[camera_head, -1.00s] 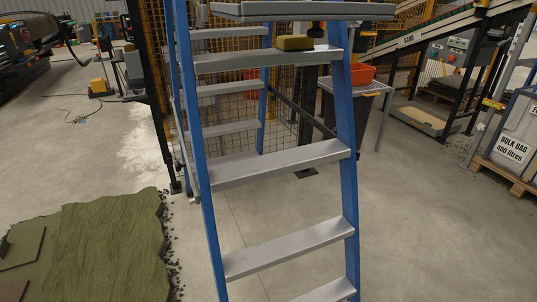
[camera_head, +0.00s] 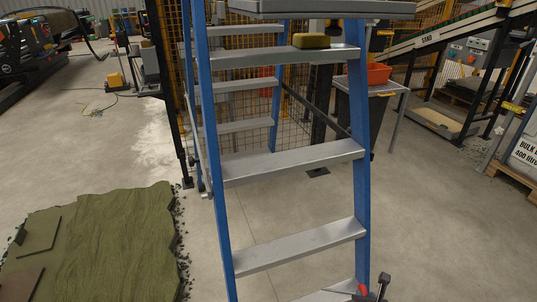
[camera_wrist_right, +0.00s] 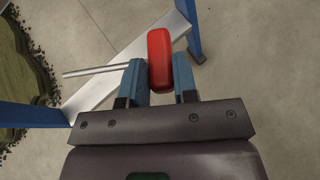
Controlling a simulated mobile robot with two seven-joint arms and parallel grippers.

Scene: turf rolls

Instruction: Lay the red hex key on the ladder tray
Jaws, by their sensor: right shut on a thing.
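The red hex key (camera_wrist_right: 159,58) is in the right wrist view, with a thick red handle and a thin metal shaft pointing left. My right gripper (camera_wrist_right: 160,78) is shut on its red handle. In the head view, the right gripper (camera_head: 372,293) and a bit of the red hex key (camera_head: 362,290) show at the bottom edge, in front of the ladder's lowest visible step. The ladder tray (camera_head: 320,8) is the grey platform at the top of the blue ladder, cut by the picture's top edge, well above the gripper. My left gripper is not in view.
The blue ladder (camera_head: 362,205) with grey steps stands ahead. A yellow-green block (camera_head: 311,41) lies on its upper step. A turf piece (camera_head: 110,245) lies at lower left. An orange container (camera_head: 379,73) sits on a bin behind. Bare floor lies right of the ladder.

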